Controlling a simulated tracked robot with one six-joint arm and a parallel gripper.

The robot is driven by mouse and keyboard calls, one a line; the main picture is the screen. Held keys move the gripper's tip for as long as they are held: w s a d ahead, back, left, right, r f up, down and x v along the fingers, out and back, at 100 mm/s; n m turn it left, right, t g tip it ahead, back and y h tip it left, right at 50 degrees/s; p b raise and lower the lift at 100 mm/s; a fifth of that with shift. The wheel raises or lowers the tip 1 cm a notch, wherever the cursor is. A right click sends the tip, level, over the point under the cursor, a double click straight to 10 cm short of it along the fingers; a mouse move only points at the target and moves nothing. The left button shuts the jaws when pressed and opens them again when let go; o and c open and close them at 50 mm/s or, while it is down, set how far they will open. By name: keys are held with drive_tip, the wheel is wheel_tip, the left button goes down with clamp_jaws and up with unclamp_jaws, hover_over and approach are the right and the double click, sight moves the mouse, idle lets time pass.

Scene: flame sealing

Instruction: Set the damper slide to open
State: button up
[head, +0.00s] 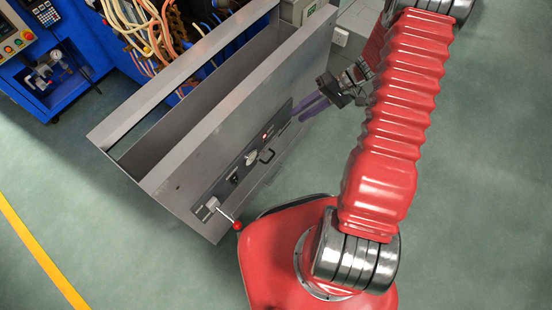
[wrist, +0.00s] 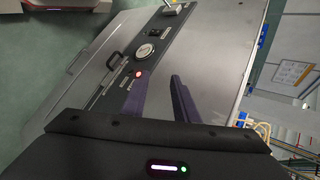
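A dark control strip (head: 222,190) runs along the grey cabinet's sloping side panel. It carries a lever with a red ball (head: 237,226) at its lower left end, a pale round dial (head: 250,158), a black bar handle (head: 266,157) and a lit red lamp (head: 264,136). I cannot tell which part is the damper slide; the labels are too small to read. My gripper (head: 301,110) is over the strip's upper right end, its purple fingers apart with nothing between them. In the wrist view, the fingers (wrist: 158,82) point toward the panel, close to the red lamp (wrist: 138,74).
Blue machinery (head: 60,85) with hoses and cables stands behind the cabinet (head: 150,100). Grey boxes (head: 345,40) stand at the back, near my arm. The green floor is clear at the left and right, with a yellow line (head: 40,255) at the left.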

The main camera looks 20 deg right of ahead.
drive_tip(key=s+d+f+m+t+y, duration=0.1)
drive_tip(key=s+f+m+t, duration=0.1)
drive_tip(key=f, duration=1.2)
drive_tip(key=s+d+f+m+t+y, duration=0.1)
drive_tip(key=s+f+m+t+y, duration=0.1)
drive_tip(key=f, duration=1.1)
drive_tip(key=s+m+t, duration=0.1)
drive_tip(key=s+t, duration=0.1)
drive_tip(key=t, duration=0.1)
drive_tip(key=shift+d+f+t, duration=0.15)
drive_tip(key=shift+f+t, duration=0.2)
drive_tip(key=shift+t, duration=0.05)
drive_tip(key=x, duration=1.3)
drive_tip(key=shift+w+a, duration=0.15)
drive_tip(key=shift+a, duration=0.25)
drive_tip(key=shift+c, duration=0.2)
clamp_jaws()
